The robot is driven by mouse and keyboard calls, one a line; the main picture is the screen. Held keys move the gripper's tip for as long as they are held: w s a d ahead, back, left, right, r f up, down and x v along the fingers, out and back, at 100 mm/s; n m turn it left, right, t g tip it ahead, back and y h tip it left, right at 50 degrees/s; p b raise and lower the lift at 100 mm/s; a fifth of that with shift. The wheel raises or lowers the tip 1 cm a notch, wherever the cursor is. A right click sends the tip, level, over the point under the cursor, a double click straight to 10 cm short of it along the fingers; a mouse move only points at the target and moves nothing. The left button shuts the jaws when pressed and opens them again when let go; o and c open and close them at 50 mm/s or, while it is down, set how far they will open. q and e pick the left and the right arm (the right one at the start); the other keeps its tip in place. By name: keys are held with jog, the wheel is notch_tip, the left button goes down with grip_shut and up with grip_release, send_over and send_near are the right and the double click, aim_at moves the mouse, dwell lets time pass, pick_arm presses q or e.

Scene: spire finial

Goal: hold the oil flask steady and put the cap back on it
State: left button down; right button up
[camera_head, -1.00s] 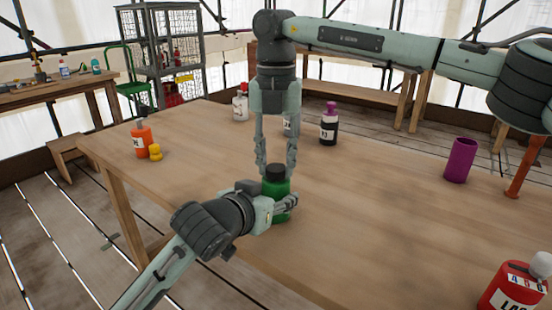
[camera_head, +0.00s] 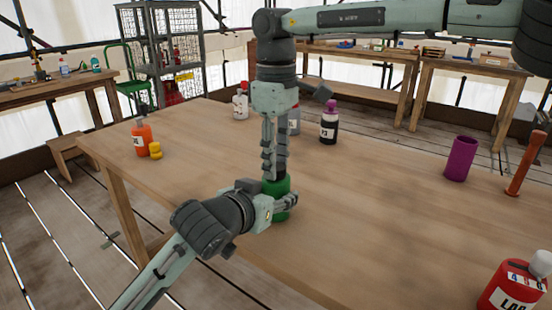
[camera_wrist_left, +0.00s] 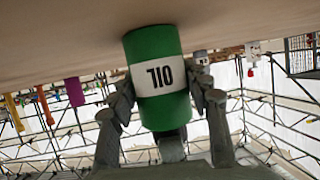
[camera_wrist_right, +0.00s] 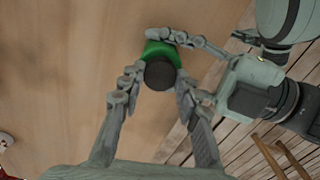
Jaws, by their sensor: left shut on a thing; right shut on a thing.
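The green oil flask (camera_head: 281,187) stands upright at the table's near edge. Its white label shows upside down in the left wrist view (camera_wrist_left: 160,77). My left gripper (camera_head: 286,205) comes in low from the left and is shut around the flask's body, a finger on each side. The dark round cap (camera_wrist_right: 160,75) is directly over the flask's top in the right wrist view. My right gripper (camera_head: 275,176) points straight down from above and is shut on the cap. Its fingers hide the cap in the head view, so I cannot tell whether it is seated.
A dark bottle with a purple top (camera_head: 329,124), a white bottle (camera_head: 241,104) and a grey one (camera_head: 294,120) stand behind. An orange bottle (camera_head: 142,138) is left, a purple cup (camera_head: 460,158) and red bottle (camera_head: 514,288) right. The table's middle right is clear.

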dwell(0.3)
jog(key=o, duration=0.7)
jog(key=shift+o, duration=0.2)
jog(key=shift+r, duration=0.1)
jog(key=shift+r, duration=2.15)
jog(key=shift+c, duration=0.4)
